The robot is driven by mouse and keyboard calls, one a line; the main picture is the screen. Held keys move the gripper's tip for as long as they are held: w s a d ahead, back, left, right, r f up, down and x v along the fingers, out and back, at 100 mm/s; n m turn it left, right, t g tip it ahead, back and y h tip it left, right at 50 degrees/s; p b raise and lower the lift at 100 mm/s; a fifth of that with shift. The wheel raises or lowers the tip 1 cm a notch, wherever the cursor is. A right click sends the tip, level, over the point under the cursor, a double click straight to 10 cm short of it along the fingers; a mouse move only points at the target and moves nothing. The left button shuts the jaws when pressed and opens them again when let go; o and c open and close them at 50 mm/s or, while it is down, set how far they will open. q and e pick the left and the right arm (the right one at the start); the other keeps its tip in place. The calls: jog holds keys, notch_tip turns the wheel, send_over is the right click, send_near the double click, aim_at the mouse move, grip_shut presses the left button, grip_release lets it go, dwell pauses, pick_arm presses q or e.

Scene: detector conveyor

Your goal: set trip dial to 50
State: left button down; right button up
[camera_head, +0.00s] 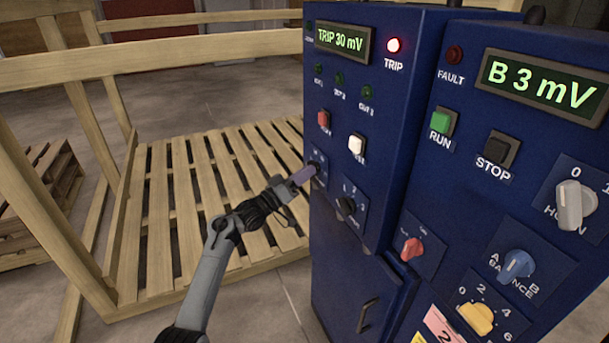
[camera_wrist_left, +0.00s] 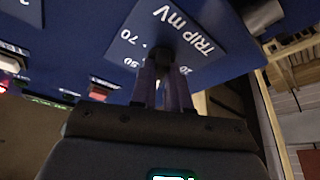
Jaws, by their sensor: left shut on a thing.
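The display (camera_head: 342,42) reads TRIP 30 mV. My right gripper is in neither view.
A red lamp (camera_head: 394,45) glows above TRIP. A red button (camera_head: 323,118), a white button (camera_head: 357,144) and a black knob (camera_head: 346,205) are close to the dial. The right cabinet's display (camera_head: 541,84) reads B 3 mV. Wooden pallet slats (camera_head: 200,205) stand behind my arm.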

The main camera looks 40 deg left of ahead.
pick_arm(q)
jog(key=shift+w+a+r+m+g+h+b, duration=0.1)
jog(key=shift+m+g+h+b, duration=0.95)
jog(key=shift+m, duration=1.75)
jog(key=shift+w+a+f+m+g+h+b, duration=0.1)
jog(key=shift+m+g+h+b, duration=0.25)
jog(key=shift+m+h+b, duration=1.9)
jog(key=shift+a+r+m+g+h+b, duration=0.1)
jog(key=shift+m+g+h+b, duration=0.6)
jog(key=shift+m, duration=2.65)
jog(key=c, duration=1.3)
grip_release()
jog(key=shift+o, duration=1)
jog(key=shift+d, duration=0.1)
